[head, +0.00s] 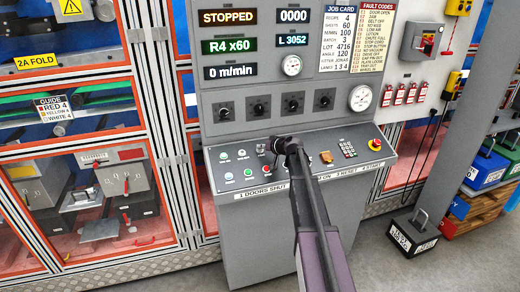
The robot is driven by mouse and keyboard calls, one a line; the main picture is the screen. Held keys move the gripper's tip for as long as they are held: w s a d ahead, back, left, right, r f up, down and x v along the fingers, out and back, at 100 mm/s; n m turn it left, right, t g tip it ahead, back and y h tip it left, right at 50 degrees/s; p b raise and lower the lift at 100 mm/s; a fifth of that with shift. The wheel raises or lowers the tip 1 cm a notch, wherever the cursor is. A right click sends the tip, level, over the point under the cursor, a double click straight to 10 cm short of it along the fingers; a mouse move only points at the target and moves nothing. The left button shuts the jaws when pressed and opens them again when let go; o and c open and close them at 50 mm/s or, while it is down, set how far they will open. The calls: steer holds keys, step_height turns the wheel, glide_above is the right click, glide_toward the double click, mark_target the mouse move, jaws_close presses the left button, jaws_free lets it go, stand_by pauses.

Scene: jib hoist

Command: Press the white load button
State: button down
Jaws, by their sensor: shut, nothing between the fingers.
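A grey sloped control panel (312,181) carries several small buttons. My gripper (268,147) is shut and empty, at the panel's upper middle. My dark wrist and arm cover part of the panel, and I cannot tell whether the fingertips touch it.
Displays reading STOPPED (228,17) and R4 x60 (230,46) stand above, with several black knobs (259,108) below them. Orange-framed guards (163,190) stand left. A weight block (411,234) stands on the floor.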

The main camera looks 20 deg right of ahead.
steer(key=shift+s+r+p, duration=0.2)
steer(key=shift+r+p, duration=0.15)
steer(key=shift+r, duration=0.15)
steer(key=shift+s+r+p, duration=0.3)
steer(key=shift+r+p, duration=0.45)
steer(key=shift+r, duration=0.05)
steer(key=shift+s+r+p, duration=0.35)
steer(key=shift+r+p, duration=0.4)
steer(key=shift+p, duration=0.05)
steer(key=shift+s+r+p, duration=0.3)
steer(key=shift+r+p, duration=0.45)
steer(key=shift+r, duration=0.05)
